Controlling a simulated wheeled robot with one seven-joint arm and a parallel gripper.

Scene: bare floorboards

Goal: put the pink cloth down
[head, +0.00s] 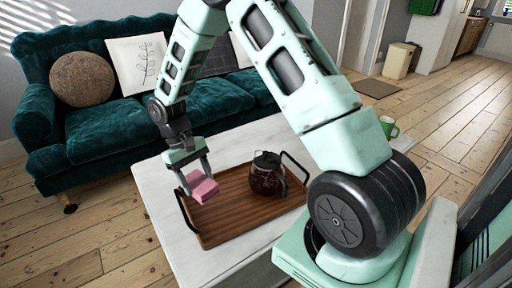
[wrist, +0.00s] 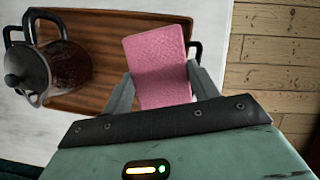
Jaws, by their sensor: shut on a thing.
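The pink cloth (head: 203,191) is a small folded block held between the fingers of my gripper (head: 194,179) in the head view. In the wrist view the pink cloth (wrist: 158,66) sits between the two grey fingertips of my gripper (wrist: 160,88). The gripper is shut on it, above the left end of a brown wooden tray (head: 225,217). I cannot tell whether the cloth touches the tray.
A dark coffee pot (head: 267,178) stands on the tray, right of the cloth. The tray has black handles and lies on a white table (head: 160,205). A green mug (head: 388,126) shows behind my arm. A teal sofa (head: 110,117) stands behind the table.

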